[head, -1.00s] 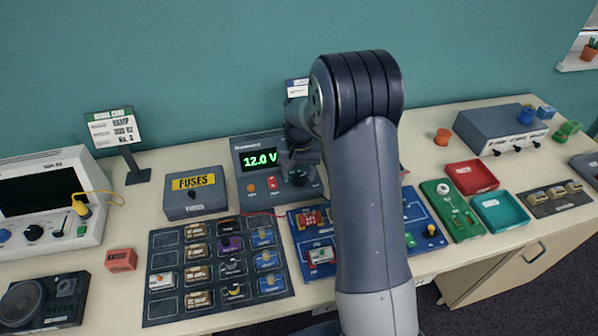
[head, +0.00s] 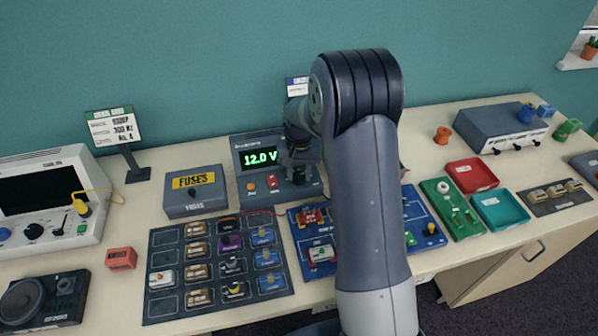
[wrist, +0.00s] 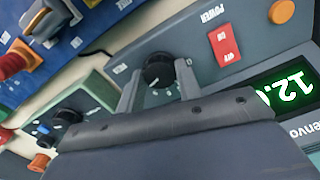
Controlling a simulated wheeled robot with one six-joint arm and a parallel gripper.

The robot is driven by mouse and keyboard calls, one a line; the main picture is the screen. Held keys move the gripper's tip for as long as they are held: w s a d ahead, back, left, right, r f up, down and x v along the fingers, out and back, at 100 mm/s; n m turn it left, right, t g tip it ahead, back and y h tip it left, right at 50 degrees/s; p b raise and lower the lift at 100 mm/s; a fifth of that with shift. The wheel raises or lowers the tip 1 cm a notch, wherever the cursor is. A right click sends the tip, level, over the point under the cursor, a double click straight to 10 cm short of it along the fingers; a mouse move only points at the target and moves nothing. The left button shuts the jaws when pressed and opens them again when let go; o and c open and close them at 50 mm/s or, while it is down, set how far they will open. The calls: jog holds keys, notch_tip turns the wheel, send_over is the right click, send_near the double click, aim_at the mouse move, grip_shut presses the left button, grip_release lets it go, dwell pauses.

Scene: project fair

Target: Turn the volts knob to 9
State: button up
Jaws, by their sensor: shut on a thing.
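The power supply (head: 244,178) stands at the back of the table with a green display (head: 261,158) reading 12.0 V. In the wrist view its black volts knob (wrist: 160,70) sits between the two fingers of my gripper (wrist: 158,78), which is shut on it. A white mark shows on the knob's face; its scale is too small to read. In the head view my gripper (head: 299,172) is at the right side of the supply's front, and my arm hides part of the knob there.
An orange button and a red power switch (wrist: 224,45) are close beside the knob. A fuses box (head: 196,205) stands left of the supply. A tray of parts (head: 153,309) and a blue circuit board (head: 305,262) lie in front. My arm hides the middle right.

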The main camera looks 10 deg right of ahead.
aim_at(299, 175)
jog(key=shift+n, duration=0.3)
jog(key=shift+n+b, duration=0.55)
jog(key=shift+n, duration=0.45)
jog(key=shift+n+b, duration=0.4)
jog(key=shift+n, duration=1)
jog(key=o, duration=1)
jog(key=shift+c, duration=0.2)
jog(key=shift+r, duration=0.15)
notch_tip(299, 175, up, 11)
jog(key=b, duration=0.1)
jog(key=shift+f, duration=0.2)
